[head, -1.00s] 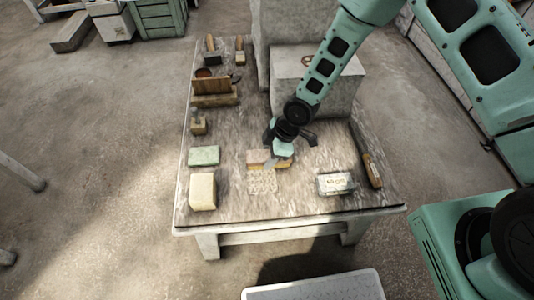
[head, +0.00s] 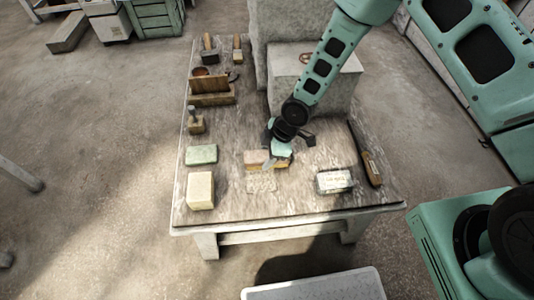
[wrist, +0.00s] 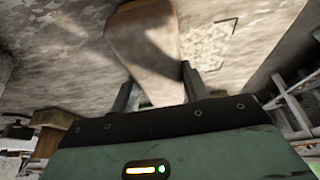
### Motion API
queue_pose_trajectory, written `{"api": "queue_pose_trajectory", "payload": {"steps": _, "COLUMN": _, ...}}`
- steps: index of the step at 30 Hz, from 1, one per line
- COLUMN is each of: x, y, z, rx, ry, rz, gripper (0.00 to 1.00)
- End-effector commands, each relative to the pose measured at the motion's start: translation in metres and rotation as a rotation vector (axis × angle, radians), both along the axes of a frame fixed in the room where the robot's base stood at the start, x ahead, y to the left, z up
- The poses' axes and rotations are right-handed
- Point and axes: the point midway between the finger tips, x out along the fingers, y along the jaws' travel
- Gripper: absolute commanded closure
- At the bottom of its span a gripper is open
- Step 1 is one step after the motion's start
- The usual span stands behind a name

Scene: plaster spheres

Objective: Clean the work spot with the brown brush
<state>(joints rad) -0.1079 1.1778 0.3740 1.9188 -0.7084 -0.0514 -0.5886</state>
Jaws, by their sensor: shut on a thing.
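The brown brush (head: 256,159) is low over the table (head: 300,207), just behind the work spot. My gripper (head: 279,156) is shut on it. The wrist view shows the brush's smooth brown body (wrist: 143,40) between my two fingers (wrist: 159,88). Its bristles cannot be made out, and I cannot tell whether it touches the tabletop. The work spot (head: 262,186) is a pale speckled patch in front of the brush. In the wrist view it shows as a marked patch (wrist: 208,45) right of the brush.
A cream block (head: 200,190) and a green block (head: 201,155) stand left. A pale labelled block (head: 334,182) and a long wooden-handled tool (head: 370,167) lie right. Several tools line the left edge. Large stone blocks (head: 315,80) fill the back. The front strip is clear.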

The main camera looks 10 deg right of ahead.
Motion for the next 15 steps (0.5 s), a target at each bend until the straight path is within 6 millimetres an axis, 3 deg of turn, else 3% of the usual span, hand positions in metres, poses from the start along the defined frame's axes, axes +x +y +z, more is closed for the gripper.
{"api": "queue_pose_trajectory", "payload": {"steps": 15, "x": 0.0, "y": -0.011, "z": -0.001, "rx": 0.0, "ry": 0.0, "rz": 0.0, "gripper": 0.73}}
